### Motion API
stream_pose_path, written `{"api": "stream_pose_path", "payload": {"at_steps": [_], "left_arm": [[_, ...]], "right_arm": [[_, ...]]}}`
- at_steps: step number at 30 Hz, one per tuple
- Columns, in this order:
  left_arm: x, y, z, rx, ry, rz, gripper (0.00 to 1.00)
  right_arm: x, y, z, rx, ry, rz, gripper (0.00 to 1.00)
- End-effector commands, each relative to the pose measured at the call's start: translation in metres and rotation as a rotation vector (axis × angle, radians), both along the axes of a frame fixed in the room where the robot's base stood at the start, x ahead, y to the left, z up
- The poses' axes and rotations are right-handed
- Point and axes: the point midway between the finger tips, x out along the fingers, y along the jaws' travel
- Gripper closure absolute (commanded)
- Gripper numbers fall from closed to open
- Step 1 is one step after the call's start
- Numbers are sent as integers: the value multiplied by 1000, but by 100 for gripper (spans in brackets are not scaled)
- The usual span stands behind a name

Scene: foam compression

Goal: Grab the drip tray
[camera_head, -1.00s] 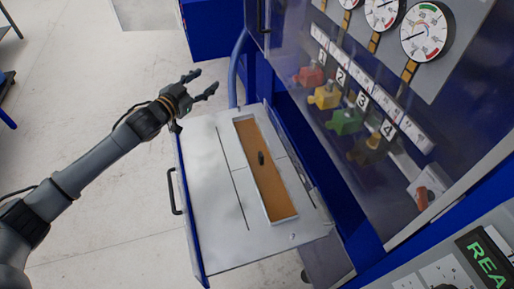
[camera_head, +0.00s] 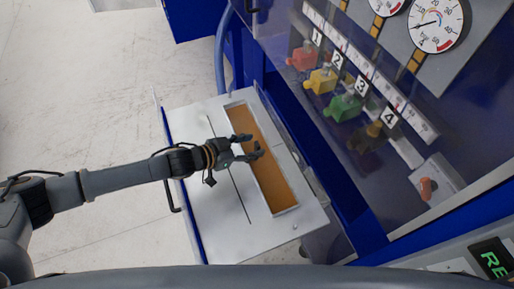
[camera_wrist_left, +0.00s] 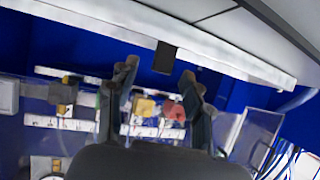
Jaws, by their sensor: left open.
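The drip tray appears to be the long, narrow tray (camera_head: 280,190) with a brown floor and pale rim, set in the light grey top of the pulled-out drawer. My left gripper (camera_head: 254,145) is open over the tray's middle, its fingers pointing right across it. The tray's dark knob is hidden or merges with the fingers in the head view. In the left wrist view, a small black block (camera_wrist_left: 165,57), possibly that knob, shows just beyond and between the open fingertips (camera_wrist_left: 160,72). Whether they touch it I cannot tell. My right gripper is not in view.
The drawer (camera_head: 215,225) has a dark handle (camera_head: 171,190) on its left side. A blue cabinet stands at the right, with coloured valves (camera_head: 343,107) behind a clear panel and round gauges (camera_head: 436,25) above. Open floor (camera_head: 80,100) lies to the left.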

Motion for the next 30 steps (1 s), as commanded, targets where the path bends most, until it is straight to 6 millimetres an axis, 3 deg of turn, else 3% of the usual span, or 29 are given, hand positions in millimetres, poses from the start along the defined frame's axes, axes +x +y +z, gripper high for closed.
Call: {"api": "stream_pose_path", "payload": {"at_steps": [6, 15, 23, 30], "left_arm": [[13, -19, -10, 0, -1, 0, 50], [14, -21, -12, 1, -1, -1, 50], [14, -21, -12, 1, -1, -1, 100], [15, -21, -11, 0, -3, -1, 100]], "right_arm": [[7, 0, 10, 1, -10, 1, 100], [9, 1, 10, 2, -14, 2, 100], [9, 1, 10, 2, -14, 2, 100], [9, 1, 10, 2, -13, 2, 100]]}}
